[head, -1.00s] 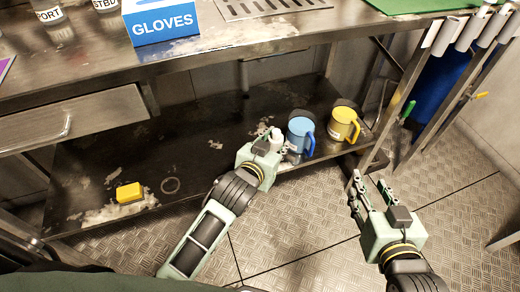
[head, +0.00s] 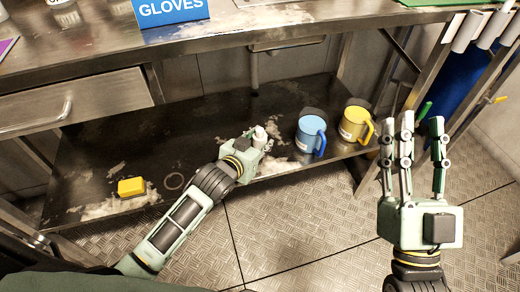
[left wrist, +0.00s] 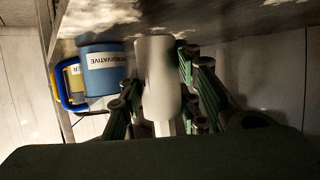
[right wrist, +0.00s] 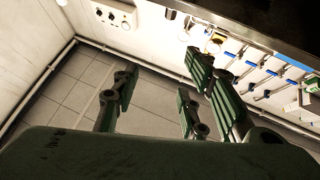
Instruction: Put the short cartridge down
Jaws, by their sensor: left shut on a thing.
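The short cartridge (left wrist: 157,78) is a white cylinder between the fingers of my left gripper (head: 262,142). Its white top (head: 259,133) shows in the head view, over the front part of the lower shelf (head: 215,120). My left gripper is shut on it, low at the shelf's front edge. In the left wrist view the cartridge's far end is close to the shelf surface; I cannot tell if they touch. My right gripper (head: 414,125) is open and empty, with fingers spread, in front of the bench's right leg.
A blue mug (head: 310,135) stands just right of the cartridge, and a yellow mug (head: 355,125) beyond it. A yellow block (head: 131,187) and a dark ring (head: 174,181) lie on the shelf's left part. The shelf's middle is clear. The bench top (head: 240,30) overhangs the shelf.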

